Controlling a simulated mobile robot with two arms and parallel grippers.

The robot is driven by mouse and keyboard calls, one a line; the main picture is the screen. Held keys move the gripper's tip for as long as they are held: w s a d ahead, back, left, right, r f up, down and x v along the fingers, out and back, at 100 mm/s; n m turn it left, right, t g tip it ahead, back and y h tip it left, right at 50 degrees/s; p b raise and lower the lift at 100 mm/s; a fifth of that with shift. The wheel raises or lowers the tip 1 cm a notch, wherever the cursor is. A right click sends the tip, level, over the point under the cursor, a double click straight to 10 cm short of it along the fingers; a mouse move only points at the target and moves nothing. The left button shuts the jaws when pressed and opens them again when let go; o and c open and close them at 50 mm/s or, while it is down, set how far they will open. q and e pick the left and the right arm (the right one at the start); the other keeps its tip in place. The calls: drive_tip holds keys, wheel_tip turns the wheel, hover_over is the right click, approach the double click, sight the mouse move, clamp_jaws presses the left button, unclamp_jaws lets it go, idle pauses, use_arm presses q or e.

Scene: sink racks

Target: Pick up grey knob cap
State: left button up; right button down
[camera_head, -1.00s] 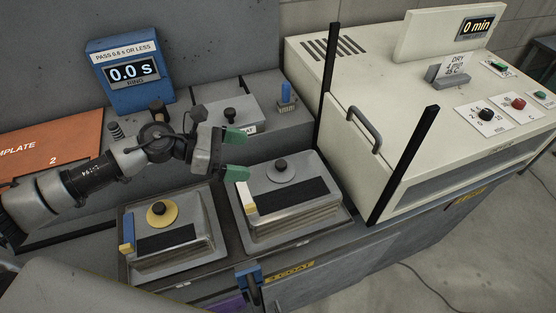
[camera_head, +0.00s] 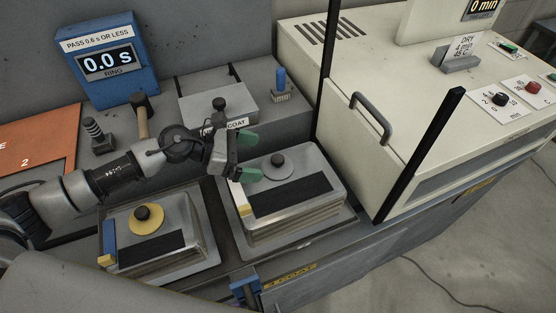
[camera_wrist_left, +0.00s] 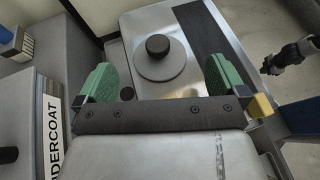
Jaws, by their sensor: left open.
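The grey knob cap is a round grey disc with a black knob (camera_head: 279,164) on the metal lid of the right-hand rack unit. In the left wrist view the cap (camera_wrist_left: 161,62) lies ahead, between the lines of the two fingers. My left gripper (camera_head: 249,157) is open and empty, its green fingertips pointing at the cap from the left. In the left wrist view the gripper (camera_wrist_left: 159,78) has a finger on each side of the cap, with gaps on both sides. No contact with the cap shows.
A yellow knob cap (camera_head: 146,220) sits on the left-hand unit (camera_head: 190,258). Behind stand a grey box marked as undercoat (camera_head: 220,97), a blue brush (camera_head: 281,80) and a blue timer (camera_head: 106,62). A black post (camera_head: 425,150) and the cream dryer (camera_head: 420,80) are to the right.

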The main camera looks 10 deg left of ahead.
sight(271, 159)
use_arm(q)
drive_tip(key=shift+w+d+f+p, duration=0.2)
drive_tip(key=shift+w+d+p, duration=0.1)
drive_tip(key=shift+d+p, duration=0.2)
drive_tip(key=p+x, duration=0.1)
drive_tip(key=x, duration=0.2)
drive_tip(key=shift+w+d+f+p, duration=0.1)
drive_tip(key=shift+d+f+p, duration=0.15)
drive_tip(key=shift+p, duration=0.1)
drive_tip(key=shift+w+d+f, duration=0.15)
drive_tip(key=shift+d+f, duration=0.15)
drive_tip(key=shift+d, duration=0.05)
drive_tip(key=shift+a, duration=0.1)
drive_tip(key=shift+c, duration=0.2)
drive_tip(key=shift+c, duration=1.1)
drive_tip(key=c, duration=0.5)
drive_tip(key=shift+r, duration=0.15)
